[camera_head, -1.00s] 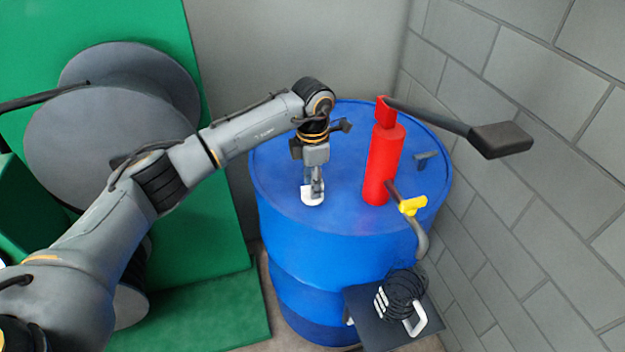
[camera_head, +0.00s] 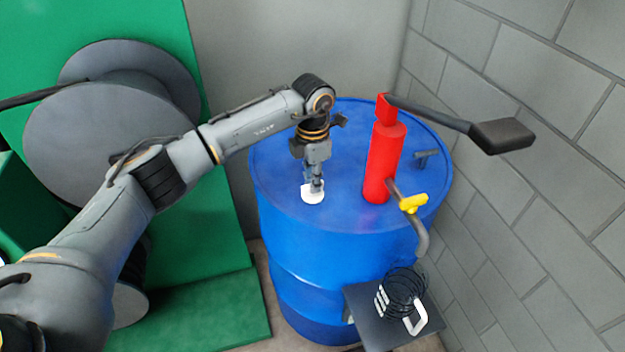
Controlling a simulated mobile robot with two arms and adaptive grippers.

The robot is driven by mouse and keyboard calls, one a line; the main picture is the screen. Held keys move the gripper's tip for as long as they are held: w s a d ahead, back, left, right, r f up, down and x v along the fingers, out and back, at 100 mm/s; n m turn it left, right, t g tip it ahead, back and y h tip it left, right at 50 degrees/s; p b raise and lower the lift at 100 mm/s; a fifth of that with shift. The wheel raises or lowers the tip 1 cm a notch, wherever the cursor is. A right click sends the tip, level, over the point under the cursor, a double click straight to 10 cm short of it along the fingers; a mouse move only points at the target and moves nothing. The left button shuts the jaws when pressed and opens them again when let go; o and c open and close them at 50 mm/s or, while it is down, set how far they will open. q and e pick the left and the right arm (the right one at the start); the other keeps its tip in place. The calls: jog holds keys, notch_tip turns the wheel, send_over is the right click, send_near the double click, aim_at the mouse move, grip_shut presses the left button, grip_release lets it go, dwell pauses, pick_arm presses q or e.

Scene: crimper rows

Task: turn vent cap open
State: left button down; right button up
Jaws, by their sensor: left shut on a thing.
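The white vent cap (camera_head: 307,197) sits on the top of the blue drum (camera_head: 280,175), left of a red pump. My left gripper (camera_head: 314,188) reaches down from above and is shut on the vent cap. Its fingers hide part of the cap. Whether the cap is loosened cannot be seen. My right gripper is not in view.
The red pump (camera_head: 380,165) with a long black lever (camera_head: 500,136) and yellow valve handle (camera_head: 412,203) stands on the drum. A small dark fitting (camera_head: 427,154) is behind it. A dark tray (camera_head: 372,322) holds a black coil. A block wall (camera_head: 560,200) is close on the right.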

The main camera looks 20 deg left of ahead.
pick_arm(q)
jog(key=n, duration=0.4)
jog(key=shift+b, duration=0.35)
jog(key=n, duration=0.8)
jog(key=shift+n, duration=1.9)
jog(key=c, duration=1.4)
grip_release()
jog(key=shift+o, duration=0.2)
notch_tip(320, 180, up, 12)
